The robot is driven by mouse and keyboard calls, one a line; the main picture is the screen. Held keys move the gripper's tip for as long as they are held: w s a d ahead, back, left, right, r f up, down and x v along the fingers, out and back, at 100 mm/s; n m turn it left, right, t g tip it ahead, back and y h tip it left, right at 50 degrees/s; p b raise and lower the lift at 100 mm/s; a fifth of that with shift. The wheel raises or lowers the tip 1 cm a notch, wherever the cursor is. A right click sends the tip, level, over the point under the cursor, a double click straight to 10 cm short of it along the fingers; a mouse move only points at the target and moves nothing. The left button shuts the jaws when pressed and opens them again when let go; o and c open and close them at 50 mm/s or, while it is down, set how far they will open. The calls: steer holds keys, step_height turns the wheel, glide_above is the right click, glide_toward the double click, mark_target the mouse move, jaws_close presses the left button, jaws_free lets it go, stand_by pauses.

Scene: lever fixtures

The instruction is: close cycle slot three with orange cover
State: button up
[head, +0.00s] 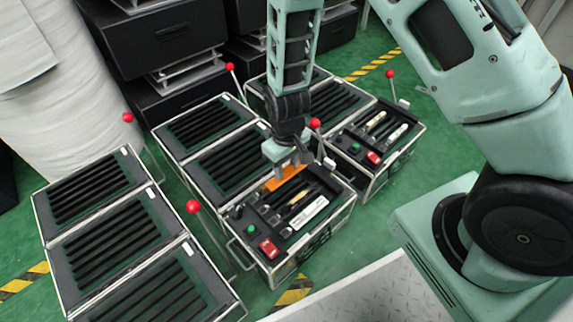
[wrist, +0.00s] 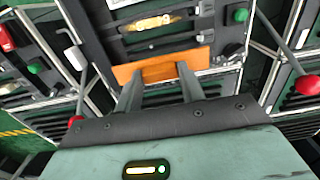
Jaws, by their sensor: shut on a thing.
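The orange cover (head: 285,177) is a flat plate. My gripper (head: 288,163) is shut on it at the back edge of the middle unit's panel (head: 262,224). In the wrist view the cover (wrist: 200,57) spans crosswise at the fingertips of my gripper (wrist: 158,78). The panel has several slots; a long white-and-tan part (head: 310,211) and a tan-handled part lie in them. In the wrist view a yellowish part (wrist: 152,22) shows in a slot just beyond the cover. I cannot tell which slot is number three, or whether the cover touches the panel.
Red-knobbed levers rise around the units, one (head: 193,206) left of the panel and one (head: 314,123) close behind my gripper. A similar panel unit (head: 372,140) stands at the right, ribbed units (head: 95,190) at the left. Green floor (head: 350,60) shows between.

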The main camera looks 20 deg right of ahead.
mark_target(287, 179)
steer(key=shift+f+b, duration=1.45)
steer(key=shift+f, duration=1.45)
steer(key=shift+r+p, duration=0.1)
steer(key=shift+p, duration=0.9)
steer(key=shift+f+b, duration=0.65)
steer(key=shift+f, duration=0.55)
steer(key=o, duration=1)
step_height(287, 179, up, 17)
steer(key=p, duration=0.8)
steer(key=shift+r+p, duration=0.2)
steer(key=shift+p, duration=0.15)
